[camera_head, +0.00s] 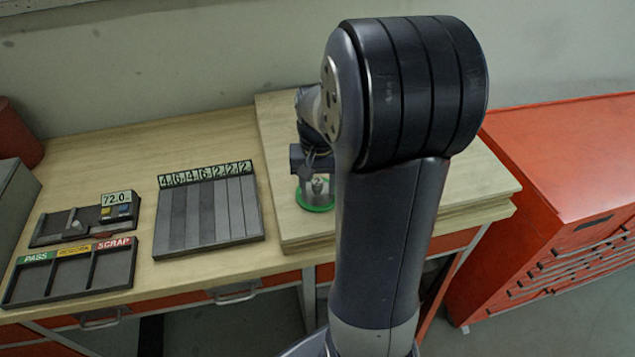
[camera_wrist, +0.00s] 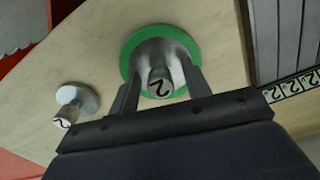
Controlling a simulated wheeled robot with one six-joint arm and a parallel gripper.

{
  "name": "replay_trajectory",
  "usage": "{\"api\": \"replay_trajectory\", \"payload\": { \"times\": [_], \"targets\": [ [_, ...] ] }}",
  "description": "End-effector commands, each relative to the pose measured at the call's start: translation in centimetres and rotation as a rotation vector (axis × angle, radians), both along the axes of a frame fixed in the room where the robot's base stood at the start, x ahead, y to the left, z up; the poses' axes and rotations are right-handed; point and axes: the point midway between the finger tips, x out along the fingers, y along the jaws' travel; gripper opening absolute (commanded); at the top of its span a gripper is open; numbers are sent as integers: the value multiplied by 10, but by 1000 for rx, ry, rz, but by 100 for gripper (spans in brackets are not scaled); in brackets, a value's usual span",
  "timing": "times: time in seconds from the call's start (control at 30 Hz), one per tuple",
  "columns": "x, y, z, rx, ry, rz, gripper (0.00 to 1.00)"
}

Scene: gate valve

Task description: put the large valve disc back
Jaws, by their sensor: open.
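A round metal piece with a wide green rim (camera_wrist: 177,47) and a stem marked 2 (camera_wrist: 158,82) stands on the wooden board. It looks like the large valve disc. I cannot tell whether the green rim is part of it or a ring under it. The green rim also shows in the head view (camera_head: 316,206), partly behind my arm. My gripper (camera_wrist: 163,78) is open, with one finger on each side of the stem. I cannot tell whether the fingers touch it. A smaller pale disc (camera_wrist: 82,98) with a stem marked 2 is to its left in the wrist view.
A grey slotted rack (camera_head: 210,212) with a numbered strip is left of the raised board (camera_head: 272,135). A PASS/SCRAP tray (camera_head: 75,278) and a gauge reading 72.0 (camera_head: 117,205) are farther left. A red cabinet (camera_head: 570,170) stands at right. My arm hides much of the board.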

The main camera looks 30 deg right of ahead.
Motion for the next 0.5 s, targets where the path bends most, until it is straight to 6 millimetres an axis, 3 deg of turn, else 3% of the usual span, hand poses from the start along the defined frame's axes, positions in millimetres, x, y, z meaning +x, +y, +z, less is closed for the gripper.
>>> {"api": "replay_trajectory", "payload": {
  "times": [0.23,0.5],
  "targets": [
    [1,0,12,-1,-4,0,46],
    [1,0,68,-2,-7,0,46]
  ]
}}
